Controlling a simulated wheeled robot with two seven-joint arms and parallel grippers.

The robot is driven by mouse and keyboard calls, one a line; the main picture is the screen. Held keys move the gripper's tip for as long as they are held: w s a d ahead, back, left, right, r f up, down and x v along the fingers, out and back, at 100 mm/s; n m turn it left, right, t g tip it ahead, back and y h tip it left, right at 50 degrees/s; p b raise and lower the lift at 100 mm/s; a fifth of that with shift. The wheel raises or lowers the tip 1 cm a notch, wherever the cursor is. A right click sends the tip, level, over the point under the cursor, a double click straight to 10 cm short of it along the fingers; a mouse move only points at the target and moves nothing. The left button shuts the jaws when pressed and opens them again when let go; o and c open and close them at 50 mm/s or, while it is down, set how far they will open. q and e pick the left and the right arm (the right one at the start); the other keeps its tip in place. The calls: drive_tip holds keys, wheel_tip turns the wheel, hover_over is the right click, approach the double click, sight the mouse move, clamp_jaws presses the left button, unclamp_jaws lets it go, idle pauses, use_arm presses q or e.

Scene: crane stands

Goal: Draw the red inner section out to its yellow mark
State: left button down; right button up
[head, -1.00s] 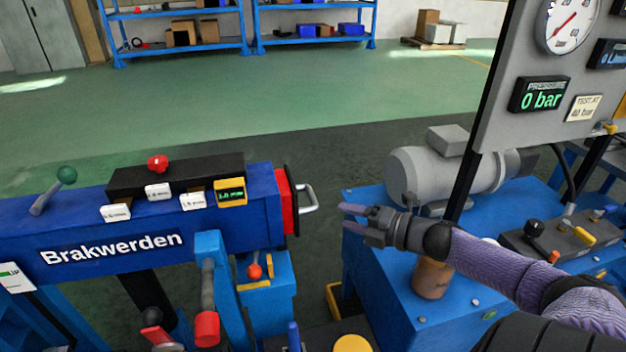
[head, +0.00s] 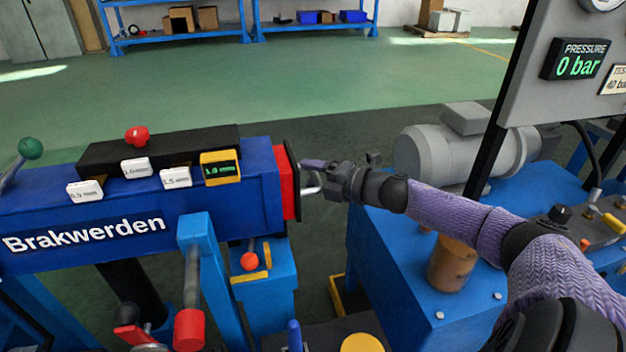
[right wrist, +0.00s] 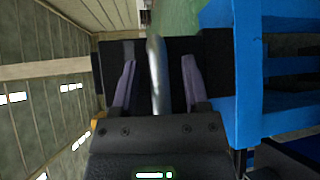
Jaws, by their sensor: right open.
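The red inner section (head: 286,181) shows as a short red band with a dark end plate at the right end of the blue boom (head: 130,215) marked "Brakwerden". A metal pull handle (head: 310,189) sticks out from that end plate. My right gripper (head: 312,175) is at the handle, its fingers pointing left toward the end plate. In the right wrist view the handle bar (right wrist: 157,75) stands between the two open purple fingers (right wrist: 158,85), with gaps on both sides. No yellow mark can be made out on the red section. My left gripper is not in view.
A digital display (head: 220,168) reading about 1.0 sits on the boom beside white tags. A red knob (head: 137,136) and a green-topped lever (head: 30,148) stand on top. A grey motor (head: 465,150) and pressure panel (head: 580,60) stand to the right.

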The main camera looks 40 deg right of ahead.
clamp_jaws()
idle(0.9)
idle(0.4)
